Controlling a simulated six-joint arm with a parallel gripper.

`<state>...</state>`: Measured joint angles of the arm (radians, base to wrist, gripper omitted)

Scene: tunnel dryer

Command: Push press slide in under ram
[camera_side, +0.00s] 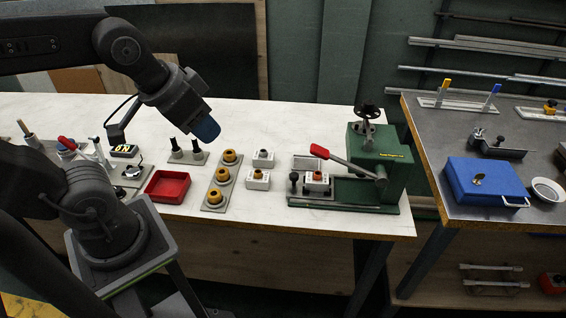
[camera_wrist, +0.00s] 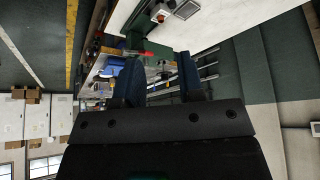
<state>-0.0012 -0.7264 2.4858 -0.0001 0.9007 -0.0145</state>
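The green press (camera_side: 393,150) stands at the right end of the white bench, with a black handwheel (camera_side: 367,112) on top and a red-handled lever (camera_side: 320,151) pointing left. A black knob (camera_side: 294,178) stands at the slide's left end. The ram cannot be made out. My gripper (camera_side: 206,130) is above the bench, well left of the press. In the wrist view its two blue fingers (camera_wrist: 160,72) are apart and nothing shows between them.
A red tray (camera_side: 167,186), a plate of yellow-brown rings (camera_side: 222,180), two white blocks (camera_side: 259,180) and a stand with black pegs (camera_side: 187,155) lie between my arm and the press. A second table (camera_side: 450,130) with a blue box (camera_side: 486,182) is at right.

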